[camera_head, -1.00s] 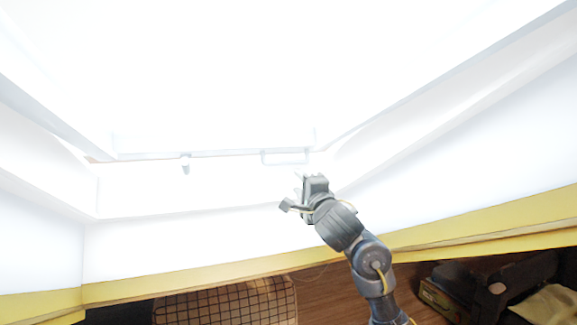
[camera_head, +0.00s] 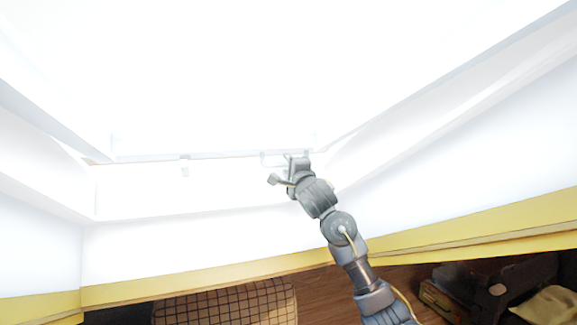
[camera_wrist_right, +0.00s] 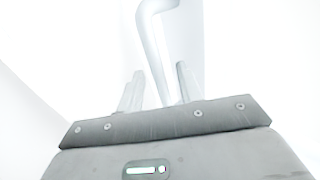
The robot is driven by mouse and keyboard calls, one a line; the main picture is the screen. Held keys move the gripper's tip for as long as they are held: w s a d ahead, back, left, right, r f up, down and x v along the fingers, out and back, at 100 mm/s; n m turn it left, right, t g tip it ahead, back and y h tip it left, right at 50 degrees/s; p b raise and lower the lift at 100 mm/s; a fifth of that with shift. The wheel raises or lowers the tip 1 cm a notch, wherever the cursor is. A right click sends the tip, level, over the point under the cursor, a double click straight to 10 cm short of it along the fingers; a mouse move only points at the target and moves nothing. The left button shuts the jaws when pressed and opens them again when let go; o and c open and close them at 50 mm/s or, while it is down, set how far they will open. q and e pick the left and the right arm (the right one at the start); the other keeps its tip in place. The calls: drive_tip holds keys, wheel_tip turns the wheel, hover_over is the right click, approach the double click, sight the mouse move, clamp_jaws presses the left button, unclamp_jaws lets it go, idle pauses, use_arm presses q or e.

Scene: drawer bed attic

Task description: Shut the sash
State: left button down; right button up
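The white window sash (camera_head: 225,154) spans the head view, strongly overexposed, with its lower rail above the frame's sill. How far it stands open is hard to tell. A pale bar handle (camera_head: 263,158) is on the rail's right part, partly hidden by my right gripper (camera_head: 287,158). In the right wrist view the handle (camera_wrist_right: 153,40) comes down from the top and its lower end lies between the two fingers of my right gripper (camera_wrist_right: 159,85). The fingers are apart, with bright space beside the handle. My left gripper is not in view.
A small catch (camera_head: 185,166) hangs from the rail to the left. The deep white window recess has yellow wooden trim (camera_head: 200,274) along its lower edge. Below are a checked seat (camera_head: 225,303), a wooden floor and a dark chest (camera_head: 480,285) at right.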

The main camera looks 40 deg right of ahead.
drive_tip(key=shift+w+d, duration=0.1)
clamp_jaws()
idle(0.3)
